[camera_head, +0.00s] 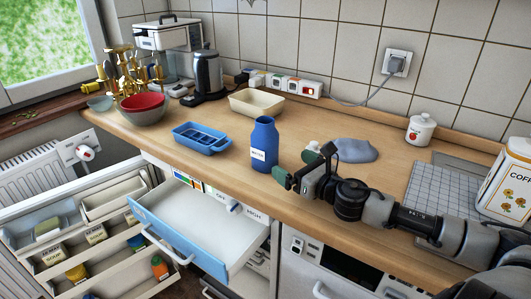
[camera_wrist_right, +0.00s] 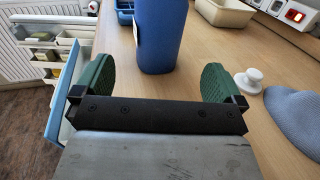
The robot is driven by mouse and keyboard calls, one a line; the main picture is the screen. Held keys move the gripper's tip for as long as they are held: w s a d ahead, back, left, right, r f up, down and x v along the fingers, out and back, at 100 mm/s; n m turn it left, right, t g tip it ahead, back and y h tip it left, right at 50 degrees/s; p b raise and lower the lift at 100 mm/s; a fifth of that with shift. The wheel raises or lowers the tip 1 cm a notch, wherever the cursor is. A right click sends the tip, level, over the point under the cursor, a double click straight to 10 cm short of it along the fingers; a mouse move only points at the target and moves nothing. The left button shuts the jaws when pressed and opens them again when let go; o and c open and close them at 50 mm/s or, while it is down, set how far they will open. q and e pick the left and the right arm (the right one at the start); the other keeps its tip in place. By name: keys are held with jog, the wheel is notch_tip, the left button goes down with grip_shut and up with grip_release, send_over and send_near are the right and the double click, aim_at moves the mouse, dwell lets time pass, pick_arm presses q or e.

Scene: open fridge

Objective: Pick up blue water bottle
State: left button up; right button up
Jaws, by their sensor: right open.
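The blue water bottle (camera_head: 263,146) stands upright on the wooden counter near its front edge, with a white label on its front. My right gripper (camera_head: 297,166) is just to the right of the bottle in the head view, apart from it. In the right wrist view the bottle (camera_wrist_right: 160,35) rises just ahead, between the lines of the two green fingers. Those fingers of my right gripper (camera_wrist_right: 157,83) are spread wide and empty. My left gripper is in neither view.
A blue tray (camera_head: 201,138) lies left of the bottle and a cream tray (camera_head: 256,103) behind it. A grey-blue cloth (camera_head: 355,150) and a small white knobbed object (camera_wrist_right: 248,82) lie to the right. An open drawer (camera_head: 195,222) juts out below the counter.

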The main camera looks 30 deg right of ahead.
aim_at(274, 153)
jog(key=shift+w+d+f, duration=0.15)
jog(key=shift+w+f, duration=0.05)
jog(key=shift+w, duration=0.05)
jog(key=shift+w+r, duration=0.15)
jog(key=shift+w, duration=0.1)
jog(key=w, duration=0.1)
jog(key=w+p, duration=0.1)
jog(key=w, duration=0.1)
jog(key=shift+w+a+r, duration=0.1)
jog(key=shift+w+a, duration=0.15)
jog(key=shift+a, duration=0.1)
jog(key=shift+w+a, duration=0.1)
jog(key=shift+w, duration=0.4)
jog(key=shift+w+a+p, duration=0.15)
jog(key=shift+w+p, duration=0.2)
jog(key=shift+p, duration=0.05)
jog(key=shift+w+a+p, duration=0.2)
jog(key=shift+w+p, duration=0.1)
jog(key=shift+w, duration=0.85)
jog(key=shift+w+a+p, duration=0.2)
jog(key=shift+w+p, duration=0.1)
jog(key=shift+w, duration=0.85)
jog(key=shift+c, duration=0.3)
jog(key=c, duration=1.2)
